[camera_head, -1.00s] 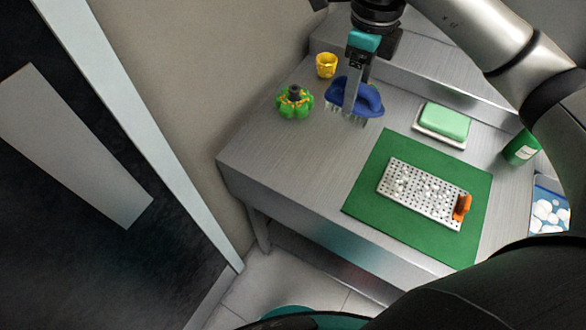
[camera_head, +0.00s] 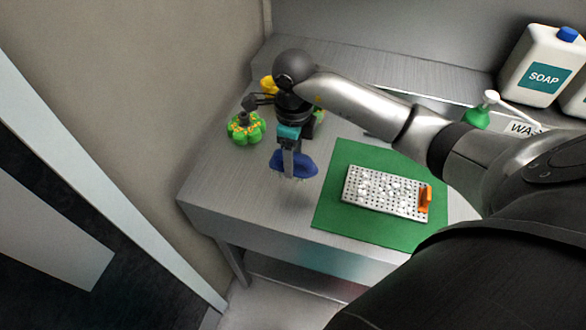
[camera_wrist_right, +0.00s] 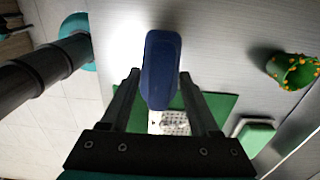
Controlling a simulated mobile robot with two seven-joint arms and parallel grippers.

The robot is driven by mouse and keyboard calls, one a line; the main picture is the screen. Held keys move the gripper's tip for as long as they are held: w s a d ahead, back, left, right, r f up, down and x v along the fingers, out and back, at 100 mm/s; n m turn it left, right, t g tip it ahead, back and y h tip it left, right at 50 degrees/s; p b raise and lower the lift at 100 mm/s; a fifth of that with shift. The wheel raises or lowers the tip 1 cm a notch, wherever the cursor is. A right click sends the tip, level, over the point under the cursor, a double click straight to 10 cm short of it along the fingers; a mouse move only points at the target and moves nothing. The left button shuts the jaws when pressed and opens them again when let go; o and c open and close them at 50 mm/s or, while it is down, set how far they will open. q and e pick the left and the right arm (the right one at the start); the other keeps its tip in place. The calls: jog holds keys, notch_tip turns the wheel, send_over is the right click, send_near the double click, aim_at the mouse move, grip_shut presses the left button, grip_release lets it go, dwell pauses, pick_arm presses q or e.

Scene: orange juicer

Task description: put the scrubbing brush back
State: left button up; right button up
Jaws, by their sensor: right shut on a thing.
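The scrubbing brush (camera_head: 306,163), with a blue handle and pale bristles, is in my right gripper (camera_head: 290,162). It is left of the green mat, over the bare steel counter; I cannot tell whether the bristles touch the counter. In the right wrist view the blue handle (camera_wrist_right: 161,66) lies between the two fingers of the right gripper (camera_wrist_right: 160,80), which is shut on it. My left gripper is not in view.
A perforated tray (camera_head: 380,192) with an orange end lies on the green mat (camera_head: 335,217). A green flower-shaped item (camera_head: 244,128) stands behind left, near the wall. A soap jug (camera_head: 540,68) stands back right. The right wrist view shows a green sponge (camera_wrist_right: 256,136).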

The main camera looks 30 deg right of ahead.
jog(key=shift+f, duration=2.3)
jog(key=shift+f, duration=0.15)
jog(key=o, duration=1.5)
jog(key=shift+c, duration=0.2)
notch_tip(320, 180, up, 11)
jog(key=shift+r, duration=0.7)
